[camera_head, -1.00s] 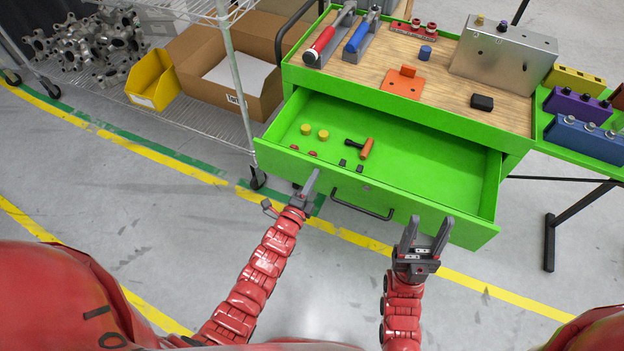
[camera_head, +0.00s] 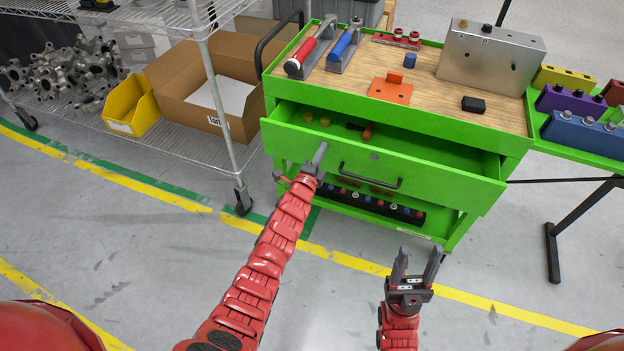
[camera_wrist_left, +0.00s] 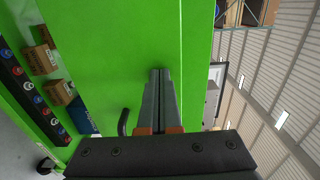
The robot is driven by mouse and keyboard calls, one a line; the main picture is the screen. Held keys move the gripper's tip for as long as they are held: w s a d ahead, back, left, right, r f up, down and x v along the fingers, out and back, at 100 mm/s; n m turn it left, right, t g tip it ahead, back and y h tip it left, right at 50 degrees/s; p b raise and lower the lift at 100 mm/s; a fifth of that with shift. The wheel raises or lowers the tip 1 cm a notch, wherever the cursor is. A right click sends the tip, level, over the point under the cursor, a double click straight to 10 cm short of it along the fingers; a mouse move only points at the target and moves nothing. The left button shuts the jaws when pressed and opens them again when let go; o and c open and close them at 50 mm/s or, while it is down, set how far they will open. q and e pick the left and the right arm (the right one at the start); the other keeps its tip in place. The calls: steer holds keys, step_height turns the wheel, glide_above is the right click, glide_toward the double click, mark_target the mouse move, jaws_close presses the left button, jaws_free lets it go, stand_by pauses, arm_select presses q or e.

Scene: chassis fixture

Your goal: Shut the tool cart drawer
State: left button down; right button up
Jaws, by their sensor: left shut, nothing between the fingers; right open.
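The green tool cart (camera_head: 455,112) stands ahead with its top drawer (camera_head: 430,175) partly pulled out. The drawer has a dark bar handle (camera_head: 370,182) on its front. Inside I see yellow round pieces and an orange-handled tool, partly hidden by the cart top. My left gripper (camera_head: 320,154) is shut and empty, with its tips at the left part of the drawer front, left of the handle. In the left wrist view the shut fingers (camera_wrist_left: 160,95) point at the green front, apparently touching or very near it. My right gripper (camera_head: 416,262) is open and empty, in front of the cart.
A wire shelf (camera_head: 205,150) with a cardboard box (camera_head: 190,110) and a yellow bin (camera_head: 135,108) stands left. A lower shelf of the cart (camera_head: 375,208) holds small items. A green side table (camera_head: 585,138) is right. The floor in front is clear.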

arm_select(q)
steer(key=b+x, duration=0.8)
steer(key=x, duration=0.2)
steer(key=shift+w+r, duration=0.25)
steer(key=shift+w, duration=0.1)
